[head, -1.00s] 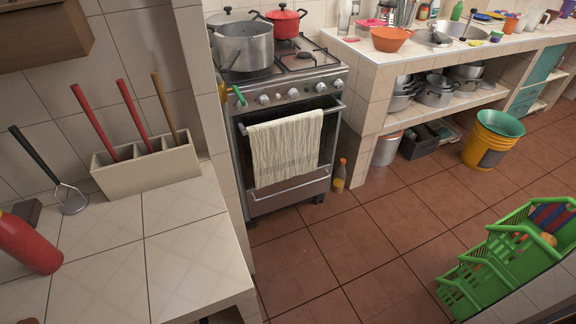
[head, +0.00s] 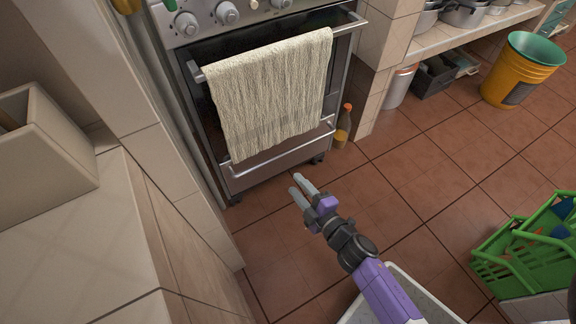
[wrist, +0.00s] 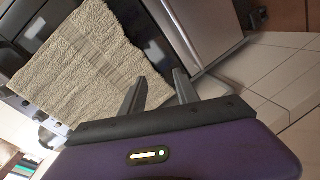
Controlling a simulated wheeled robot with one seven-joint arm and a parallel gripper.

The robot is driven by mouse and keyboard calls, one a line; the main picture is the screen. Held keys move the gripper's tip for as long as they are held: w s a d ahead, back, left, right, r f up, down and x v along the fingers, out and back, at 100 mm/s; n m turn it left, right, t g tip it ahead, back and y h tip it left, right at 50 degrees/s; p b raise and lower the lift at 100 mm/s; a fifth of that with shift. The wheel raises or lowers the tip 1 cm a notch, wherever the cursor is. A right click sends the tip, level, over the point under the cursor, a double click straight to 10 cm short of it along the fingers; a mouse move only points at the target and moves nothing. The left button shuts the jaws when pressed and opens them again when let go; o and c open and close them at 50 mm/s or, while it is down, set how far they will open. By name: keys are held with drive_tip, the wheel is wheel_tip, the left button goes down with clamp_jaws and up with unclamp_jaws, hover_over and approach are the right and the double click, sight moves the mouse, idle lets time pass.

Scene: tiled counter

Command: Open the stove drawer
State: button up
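The stove drawer (head: 300,153) is the low metal front at the bottom of the stove (head: 258,75). It is closed, with a silver bar handle (head: 283,155) along it. A cream towel (head: 270,88) hangs over the oven door and reaches down close to the handle. My gripper (head: 299,185) is open and empty, in front of the drawer and apart from its handle. In the wrist view the open fingers (wrist: 160,85) point toward the stove front, with the towel (wrist: 85,65) to the left and the drawer's metal panel (wrist: 207,28) beyond them.
A bottle (head: 343,125) stands on the floor right of the stove, near the tiled counter pillar (head: 382,60). A tiled counter (head: 90,235) is close on the left. A green crate (head: 520,255) and a yellow bucket (head: 515,75) are right. The tiled floor before the stove is clear.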

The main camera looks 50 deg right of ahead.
sight(288, 151)
drive_tip(key=w+d+f+n+b, duration=0.1)
drive_tip(key=w+d+f+b, duration=0.2)
drive_tip(key=w+d+f, duration=0.1)
drive_tip(key=w+d+f+n+b, duration=0.1)
drive_tip(key=w+d+f+b, duration=0.2)
drive_tip(key=w, duration=0.4)
drive_tip(key=w+d+f+n+h+b, duration=0.1)
drive_tip(key=w+d+f+n+b, duration=0.1)
drive_tip(key=w+d+f, duration=0.3)
drive_tip(key=shift+w+d+b, duration=0.5)
drive_tip(key=shift+w+b, duration=0.05)
drive_tip(key=shift+b, duration=0.2)
clamp_jaws()
idle(0.3)
